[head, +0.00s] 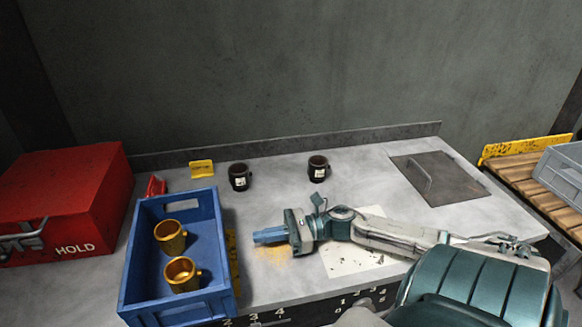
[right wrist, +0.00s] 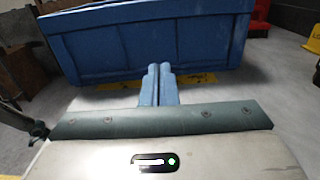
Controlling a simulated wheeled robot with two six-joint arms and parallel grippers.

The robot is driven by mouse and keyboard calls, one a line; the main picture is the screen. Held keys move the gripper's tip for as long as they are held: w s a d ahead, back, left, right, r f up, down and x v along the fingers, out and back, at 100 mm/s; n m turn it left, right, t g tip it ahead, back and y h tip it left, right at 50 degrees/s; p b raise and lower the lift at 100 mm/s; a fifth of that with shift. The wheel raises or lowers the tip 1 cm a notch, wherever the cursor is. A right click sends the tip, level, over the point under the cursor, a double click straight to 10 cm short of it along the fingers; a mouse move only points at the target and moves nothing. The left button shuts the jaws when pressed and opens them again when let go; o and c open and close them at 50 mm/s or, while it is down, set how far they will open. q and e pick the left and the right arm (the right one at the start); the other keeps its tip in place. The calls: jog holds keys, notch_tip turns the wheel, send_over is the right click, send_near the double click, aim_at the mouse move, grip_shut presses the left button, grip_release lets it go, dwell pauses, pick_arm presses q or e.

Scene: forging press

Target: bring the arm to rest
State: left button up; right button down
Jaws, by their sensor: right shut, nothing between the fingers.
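My right gripper (head: 256,236) is shut and empty. It points left, low over the bench, a little to the right of the blue crate (head: 217,296). In the right wrist view its two blue fingers (right wrist: 158,86) are together, with the side of the blue crate (right wrist: 150,50) just ahead of them. My right arm reaches in from the lower right across the pale bench (head: 285,185). My left gripper is not in view.
Two golden mugs (head: 170,237) stand in the crate. Two dark mugs (head: 239,177) (head: 318,169) stand at the back. A red HOLD box (head: 70,200) is at left. A metal hatch (head: 440,178) is at right, beside a slatted pallet (head: 530,172) and grey bin (head: 563,172).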

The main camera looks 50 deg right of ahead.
aim_at(288, 246)
jog(key=p+v, duration=0.1)
jog(key=v, duration=0.3)
jog(key=shift+s+d+p, duration=0.25)
jog(key=shift+d+p, duration=0.05)
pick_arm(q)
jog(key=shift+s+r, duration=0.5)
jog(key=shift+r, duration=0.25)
pick_arm(e)
jog(key=shift+s+d, duration=0.2)
jog(key=shift+d, duration=0.1)
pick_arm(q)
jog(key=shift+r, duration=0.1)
pick_arm(e)
jog(key=shift+r, duration=0.1)
